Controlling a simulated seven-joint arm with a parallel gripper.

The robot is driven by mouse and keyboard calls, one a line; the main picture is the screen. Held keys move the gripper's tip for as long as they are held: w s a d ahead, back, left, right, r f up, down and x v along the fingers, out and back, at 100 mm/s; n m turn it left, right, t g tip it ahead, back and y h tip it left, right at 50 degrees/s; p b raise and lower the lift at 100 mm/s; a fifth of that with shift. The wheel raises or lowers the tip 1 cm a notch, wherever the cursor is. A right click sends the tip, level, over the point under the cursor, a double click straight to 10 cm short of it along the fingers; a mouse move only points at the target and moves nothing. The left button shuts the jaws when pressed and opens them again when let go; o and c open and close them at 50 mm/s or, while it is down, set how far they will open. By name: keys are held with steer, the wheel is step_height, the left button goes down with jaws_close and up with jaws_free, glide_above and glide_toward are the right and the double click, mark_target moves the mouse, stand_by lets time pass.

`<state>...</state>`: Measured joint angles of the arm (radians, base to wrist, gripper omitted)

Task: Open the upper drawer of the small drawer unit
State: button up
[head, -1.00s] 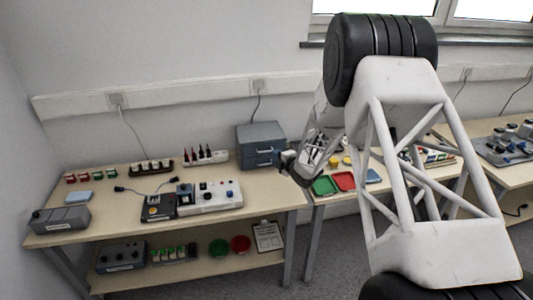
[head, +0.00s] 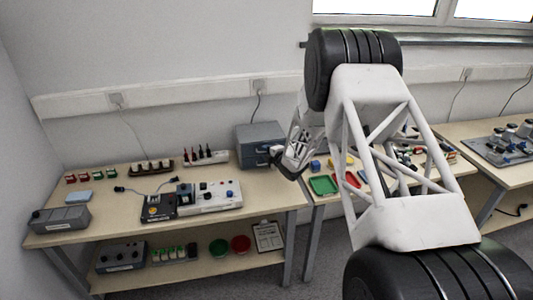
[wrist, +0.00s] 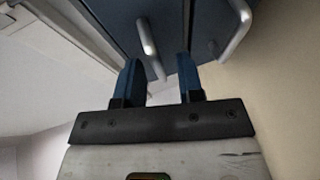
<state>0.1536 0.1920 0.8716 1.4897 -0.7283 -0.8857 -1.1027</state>
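The small grey-blue drawer unit (head: 256,132) stands at the back right of the left table. My gripper (head: 275,152) is at its front right side in the head view and hides part of the drawer fronts. In the wrist view the blue drawer fronts fill the top, with two pale bar handles. The upper drawer's handle (wrist: 149,38) appears to be the left one, on the side away from the tan tabletop; the lower handle (wrist: 238,28) is further right. My gripper (wrist: 158,64) is open, its blue fingers pointing at the fronts, the upper handle roughly between their lines. Contact cannot be told.
The tan tabletop (head: 115,215) holds a device panel (head: 210,196), a rack of probes (head: 206,156) and a grey box (head: 60,218), all left of my gripper. Green (head: 323,185) and red trays lie to the right on the neighbouring table.

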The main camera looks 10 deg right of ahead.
steer(key=shift+w+a, duration=0.1)
steer(key=shift+w, duration=0.15)
jaws_close()
steer(key=shift+s, duration=0.1)
steer(key=s, duration=1.2)
stand_by(0.3)
jaws_free()
